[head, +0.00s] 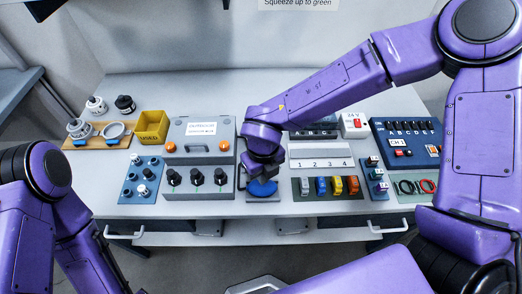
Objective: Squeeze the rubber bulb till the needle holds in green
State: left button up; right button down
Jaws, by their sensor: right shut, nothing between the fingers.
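My right arm reaches in from the right, and its gripper (264,174) points down at a round blue piece (262,188) on a small grey base at the front middle of the bench. The gripper is shut with nothing between its fingers, and it hides part of the blue piece. This blue piece may be the rubber bulb; its shape is too covered to be sure. Whether the fingers touch it I cannot tell. No gauge needle or green zone can be made out. My left arm is at the lower left, its gripper out of view.
A grey case (200,138) with a row of black knobs stands left of the gripper. A yellow bin (151,127) and a wooden board (92,143) are further left. Coloured switches (337,186) and a blue CH 1 box (401,155) stand to the right.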

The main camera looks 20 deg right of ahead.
jog(key=shift+f+b, duration=1)
jog(key=shift+f, duration=0.5)
dwell(1.0)
jog(key=shift+r, duration=0.1)
notch_tip(320, 180, up, 7)
jog(key=p, duration=0.7)
jog(key=shift+r, duration=0.1)
dwell(0.4)
dwell(0.5)
